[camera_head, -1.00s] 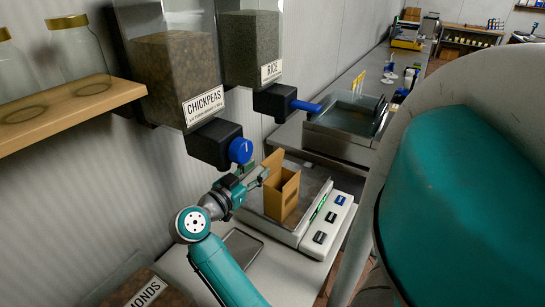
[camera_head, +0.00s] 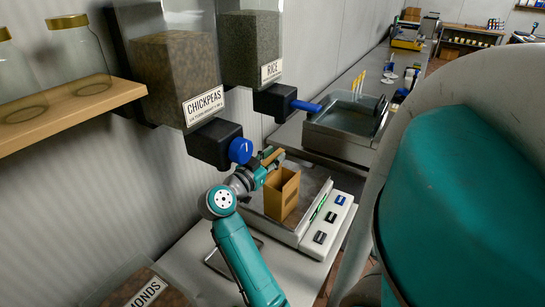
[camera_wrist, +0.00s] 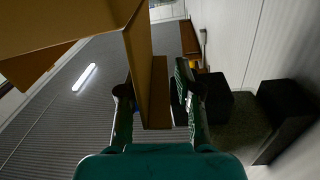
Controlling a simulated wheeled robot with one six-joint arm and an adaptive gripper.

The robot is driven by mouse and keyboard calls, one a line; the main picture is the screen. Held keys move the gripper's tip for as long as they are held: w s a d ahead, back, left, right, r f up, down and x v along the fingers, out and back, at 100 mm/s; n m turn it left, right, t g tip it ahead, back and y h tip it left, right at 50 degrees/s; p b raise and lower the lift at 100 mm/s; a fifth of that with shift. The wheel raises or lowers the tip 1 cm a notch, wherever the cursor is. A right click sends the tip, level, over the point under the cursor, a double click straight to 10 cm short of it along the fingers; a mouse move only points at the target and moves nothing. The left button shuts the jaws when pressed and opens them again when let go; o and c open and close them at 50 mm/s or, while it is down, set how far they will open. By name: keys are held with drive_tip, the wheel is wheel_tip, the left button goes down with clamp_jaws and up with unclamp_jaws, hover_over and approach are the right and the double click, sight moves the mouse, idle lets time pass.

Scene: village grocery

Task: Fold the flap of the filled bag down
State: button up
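The brown paper bag (camera_head: 283,197) stands upright on the scale, its top opening facing up. Its flap (camera_head: 267,154) rises at the back left edge and is partly hidden by my gripper (camera_head: 268,163). In the wrist view the bag (camera_wrist: 70,22) fills the upper left, and a tan panel of it, seemingly the flap (camera_wrist: 158,95), lies between my two fingers (camera_wrist: 156,100). The fingers are spread apart, with a narrow gap between the right finger and the panel. I cannot tell whether either finger touches it. The bag's contents are not visible.
The scale (camera_head: 312,238) has a button panel along its right side. The chickpeas dispenser (camera_head: 208,143) with its blue knob hangs close above my gripper at the left. The rice dispenser (camera_head: 270,101) hangs behind. A metal bin (camera_head: 340,135) stands beyond the scale.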

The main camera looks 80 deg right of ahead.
clamp_jaws()
drive_tip(key=shift+s, duration=0.15)
drive_tip(key=shift+s+a+f+m, duration=0.3)
drive_tip(key=shift+s+m, duration=0.35)
drive_tip(key=shift+m, duration=0.8)
drive_tip(key=shift+s+a+f+m, duration=0.3)
drive_tip(key=shift+s+m, duration=0.35)
drive_tip(key=shift+m, duration=0.85)
drive_tip(key=shift+s+a+f+m, duration=0.3)
drive_tip(key=shift+s+m, duration=0.35)
drive_tip(key=shift+m, duration=0.8)
drive_tip(key=shift+o, duration=1.9)
unclamp_jaws()
drive_tip(key=shift+f, duration=0.1)
